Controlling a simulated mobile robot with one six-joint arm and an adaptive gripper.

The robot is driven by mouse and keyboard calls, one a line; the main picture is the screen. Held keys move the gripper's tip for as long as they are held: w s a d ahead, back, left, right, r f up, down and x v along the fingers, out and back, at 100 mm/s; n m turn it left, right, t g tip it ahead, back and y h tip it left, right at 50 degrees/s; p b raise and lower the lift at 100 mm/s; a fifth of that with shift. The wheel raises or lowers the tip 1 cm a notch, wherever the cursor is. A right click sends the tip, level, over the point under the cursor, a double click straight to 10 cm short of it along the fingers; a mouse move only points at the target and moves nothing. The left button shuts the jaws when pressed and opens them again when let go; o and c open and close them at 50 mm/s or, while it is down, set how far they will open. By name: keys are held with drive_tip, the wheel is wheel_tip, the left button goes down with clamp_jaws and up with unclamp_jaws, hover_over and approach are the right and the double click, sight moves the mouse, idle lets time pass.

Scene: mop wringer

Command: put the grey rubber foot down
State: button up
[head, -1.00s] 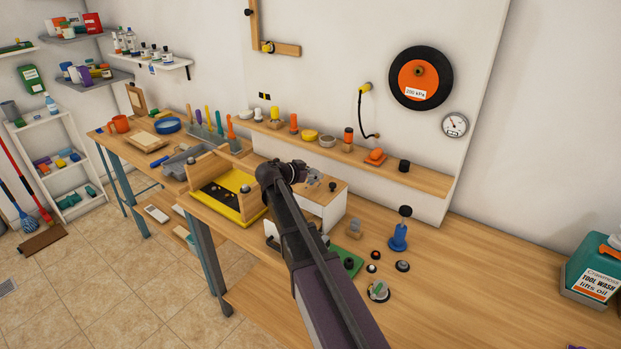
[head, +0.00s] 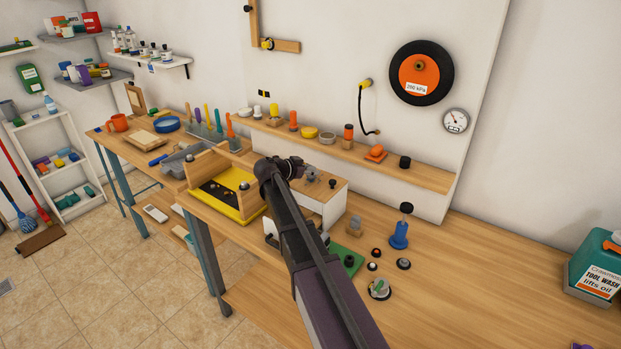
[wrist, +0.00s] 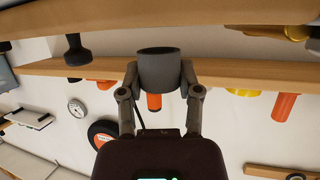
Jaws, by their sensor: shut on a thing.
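The grey rubber foot (wrist: 160,72) is a dark grey, cup-like cylinder in the wrist view. My gripper (wrist: 160,88) is shut on it, with one finger against each side. The wrist picture is upside down, so the foot's wider, dark end points down towards the bench. In the head view my gripper (head: 303,168) is small, above the white box with the wooden top. My own arm partly covers that area. Whether the foot touches any surface there cannot be told.
The white box (head: 313,207) stands on the bench. A yellow tray (head: 243,212) with wooden sides is left of it. A blue stand (head: 400,236), small dark knobs and a green plate (head: 349,262) lie right and in front. The bench's right part (head: 480,285) is clear.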

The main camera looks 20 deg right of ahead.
drive_tip(key=shift+f+b, duration=0.35)
drive_tip(key=shift+f, duration=0.35)
drive_tip(key=shift+f, duration=0.2)
drive_tip(key=o, duration=0.9)
drive_tip(key=shift+s+a+r, duration=0.15)
drive_tip(key=shift+a+r, duration=0.15)
drive_tip(key=shift+a, duration=0.15)
drive_tip(key=p+v, duration=0.1)
drive_tip(key=v, duration=0.3)
drive_tip(key=p+v, duration=0.1)
drive_tip(key=v, duration=0.3)
drive_tip(key=p+v, duration=0.2)
drive_tip(key=v, duration=0.2)
drive_tip(key=shift+s+a+f, duration=0.15)
drive_tip(key=shift+a+f, duration=0.1)
drive_tip(key=shift+a, duration=0.2)
